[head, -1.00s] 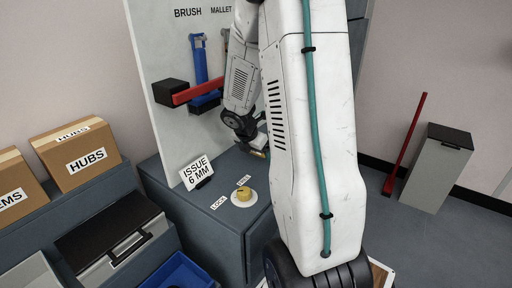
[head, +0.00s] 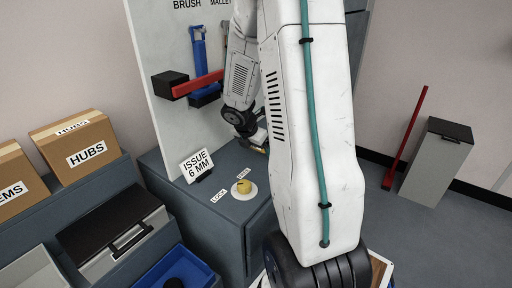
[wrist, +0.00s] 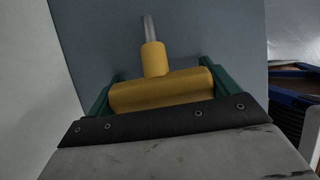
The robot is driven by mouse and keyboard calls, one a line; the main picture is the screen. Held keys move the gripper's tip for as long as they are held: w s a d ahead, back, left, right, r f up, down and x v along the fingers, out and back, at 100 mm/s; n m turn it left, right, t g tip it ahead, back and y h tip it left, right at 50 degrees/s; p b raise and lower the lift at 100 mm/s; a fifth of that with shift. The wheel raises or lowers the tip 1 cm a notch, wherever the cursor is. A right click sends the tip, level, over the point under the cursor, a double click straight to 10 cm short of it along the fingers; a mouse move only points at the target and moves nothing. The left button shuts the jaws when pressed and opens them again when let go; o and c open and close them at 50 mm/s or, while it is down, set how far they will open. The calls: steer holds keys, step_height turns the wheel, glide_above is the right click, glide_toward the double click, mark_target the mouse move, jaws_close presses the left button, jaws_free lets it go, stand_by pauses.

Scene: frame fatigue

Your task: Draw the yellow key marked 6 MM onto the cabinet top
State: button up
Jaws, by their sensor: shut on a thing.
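The yellow key (wrist: 158,92) has a T-shaped handle and a grey shaft that points away from my wrist. No 6 MM mark is legible on it in the wrist view. My gripper (wrist: 157,86) is shut on the handle, with a green finger at each end. The blue-grey cabinet top (head: 229,166) lies beyond the key; I cannot tell whether the shaft touches it. In the head view my gripper (head: 258,146) is low over the far right part of the cabinet top, partly hidden by my arm. A sign (head: 198,165) reading ISSUE 6 MM stands on the top.
A yellow knob (head: 243,187) on a white disc sits near the cabinet's front, beside LOCK and another label. A pale tool panel (head: 166,120) with a red bar (head: 198,84) rises behind. A grey bin (head: 436,163) stands right.

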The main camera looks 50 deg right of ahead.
steer(key=shift+f, duration=0.2)
steer(key=o, duration=0.9)
steer(key=shift+o, duration=0.2)
steer(key=v, duration=0.8)
